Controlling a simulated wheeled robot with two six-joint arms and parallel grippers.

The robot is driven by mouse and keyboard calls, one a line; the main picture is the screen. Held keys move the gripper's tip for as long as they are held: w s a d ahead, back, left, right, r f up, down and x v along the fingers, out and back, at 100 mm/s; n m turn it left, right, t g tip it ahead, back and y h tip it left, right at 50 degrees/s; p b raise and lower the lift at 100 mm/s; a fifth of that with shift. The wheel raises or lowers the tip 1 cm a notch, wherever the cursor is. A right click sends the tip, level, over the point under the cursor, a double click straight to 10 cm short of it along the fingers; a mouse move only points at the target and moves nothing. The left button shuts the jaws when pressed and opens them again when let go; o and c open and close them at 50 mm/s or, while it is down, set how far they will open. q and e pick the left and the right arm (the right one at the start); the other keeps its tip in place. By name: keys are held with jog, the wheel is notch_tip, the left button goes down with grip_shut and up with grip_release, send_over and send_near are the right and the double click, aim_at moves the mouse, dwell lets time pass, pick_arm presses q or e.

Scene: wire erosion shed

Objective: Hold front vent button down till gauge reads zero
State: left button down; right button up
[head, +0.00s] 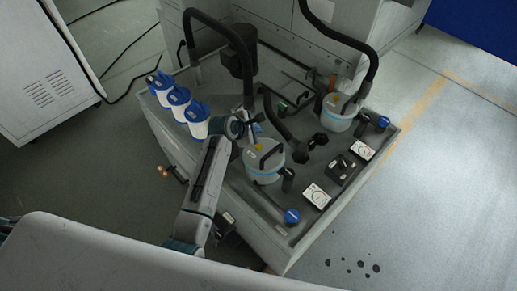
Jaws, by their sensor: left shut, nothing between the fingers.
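Two white canisters with a blue band stand in a grey tray bench (300,238): the front canister (264,175) nearer me and the rear canister (337,122) farther off. A small yellow spot on the front canister's lid (258,147) may be its vent button. My left gripper (254,128) is shut and empty, close above the front lid's far left side; I cannot tell whether it touches anything. A white square gauge (316,196) lies beside the front canister and a second gauge (362,149) farther back; their needles are too small to read. My right gripper is out of view.
Three blue-and-white containers (180,102) line the tray's left side. Thick black hoses (372,72) arch to the canisters. Blue knobs (292,216) and a black switch box (343,167) sit along the right edge. The floor to the right is open, with dark spots (360,264).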

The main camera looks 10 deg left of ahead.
pick_arm(q)
jog(key=b, duration=0.5)
send_over(256, 148)
notch_tip(256, 148, down, 4)
jog(key=shift+w+f, duration=0.1)
jog(key=shift+f, duration=0.1)
jog(key=shift+f+p, duration=0.3)
jog(key=shift+f, duration=0.65)
dwell(0.7)
jog(key=shift+f, duration=0.35)
jog(key=shift+f, duration=0.65)
dwell(1.5)
